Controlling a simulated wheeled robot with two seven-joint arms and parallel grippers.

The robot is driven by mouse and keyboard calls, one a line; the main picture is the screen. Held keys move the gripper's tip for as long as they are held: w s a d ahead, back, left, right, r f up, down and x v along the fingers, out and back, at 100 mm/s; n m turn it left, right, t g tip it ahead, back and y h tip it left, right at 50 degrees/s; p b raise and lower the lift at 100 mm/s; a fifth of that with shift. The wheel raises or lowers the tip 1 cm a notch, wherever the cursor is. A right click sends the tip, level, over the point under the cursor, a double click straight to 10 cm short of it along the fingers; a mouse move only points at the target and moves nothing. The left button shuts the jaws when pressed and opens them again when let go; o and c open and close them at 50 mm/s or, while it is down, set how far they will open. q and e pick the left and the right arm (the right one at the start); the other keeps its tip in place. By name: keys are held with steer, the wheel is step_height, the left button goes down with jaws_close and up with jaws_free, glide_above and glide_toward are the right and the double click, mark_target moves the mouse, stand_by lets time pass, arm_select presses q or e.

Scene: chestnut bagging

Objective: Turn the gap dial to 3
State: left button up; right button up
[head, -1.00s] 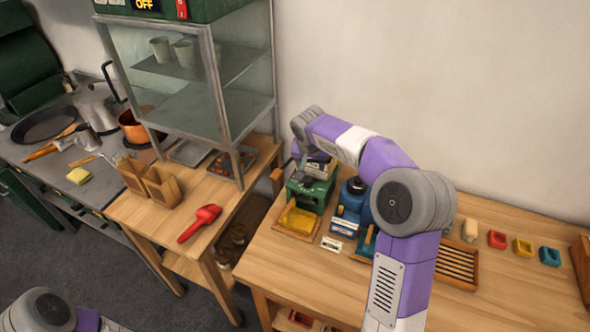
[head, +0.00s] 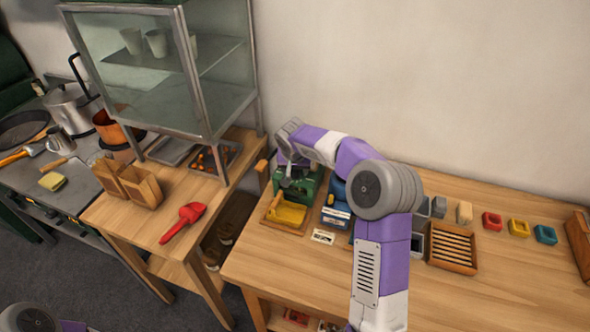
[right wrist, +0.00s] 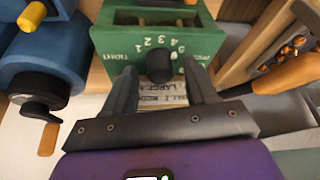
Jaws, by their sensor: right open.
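The green machine (head: 310,189) stands at the back left of the right wooden table. In the right wrist view, its green front (right wrist: 110,42) carries a round black dial (right wrist: 159,66) with white numerals in an arc above it. I cannot tell which numeral the dial points to. My right gripper (right wrist: 158,78) is open, with one dark finger to each side of the dial; I cannot tell whether they touch it. In the head view, my right gripper (head: 297,180) is small at the machine's front. My left gripper is out of view; only part of the left arm shows.
A yellow scoop (head: 287,214) lies in a wooden tray in front of the machine. A blue machine (right wrist: 45,70) with a black, orange-handled crank stands close on the left in the wrist view. A slatted wooden tray (head: 437,262) and several coloured blocks sit to the right.

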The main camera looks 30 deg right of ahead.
steer(key=shift+f, duration=0.1)
steer(key=c, duration=1)
steer(key=shift+n, duration=0.4)
steer(key=n+p, duration=0.1)
steer(key=n+y+p, duration=0.1)
steer(key=n+p, duration=0.1)
steer(key=shift+d+r+n+t+y, duration=0.2)
steer(key=shift+n+t+y, duration=0.1)
steer(key=shift+t, duration=0.1)
steer(key=n+y+p, duration=0.1)
steer(key=n+p, duration=0.2)
steer(key=n, duration=0.1)
steer(key=shift+d+y, duration=0.1)
steer(key=shift+y, duration=0.2)
steer(key=shift+f+n+y+p, duration=0.15)
steer(key=shift+n+y+p, duration=0.15)
steer(key=shift+n+p, duration=0.5)
steer(key=shift+n, duration=0.3)
